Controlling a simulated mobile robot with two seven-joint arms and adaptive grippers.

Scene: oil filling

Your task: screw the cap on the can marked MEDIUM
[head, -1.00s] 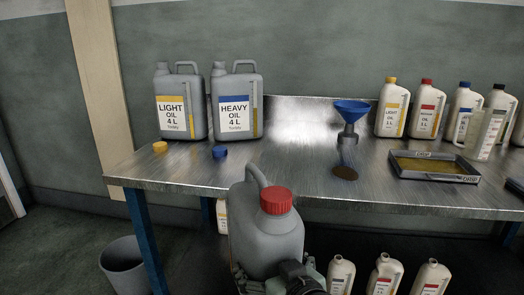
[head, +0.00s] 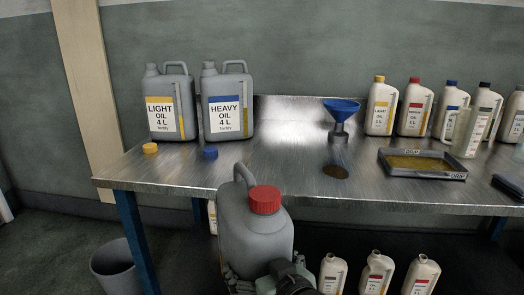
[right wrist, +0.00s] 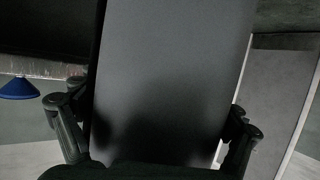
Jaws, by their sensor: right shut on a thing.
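A grey can (head: 256,238) with a handle on top is held upright in front of the table. A red cap (head: 265,200) sits on its neck; I cannot tell how tightly. No label shows on the side of the can facing me, so its marking is hidden. My right gripper (head: 268,272) is shut around the lower body of this can. In the right wrist view the can's plain grey side (right wrist: 172,70) fills the middle between the fingers. My left gripper is not in view.
The metal table (head: 270,170) carries a LIGHT can (head: 170,100), a HEAVY can (head: 228,100), a yellow cap (head: 150,148), a blue cap (head: 210,153), a funnel (head: 341,115), a drip tray (head: 425,176) and several bottles. More bottles stand below; a bin (head: 116,267) is at left.

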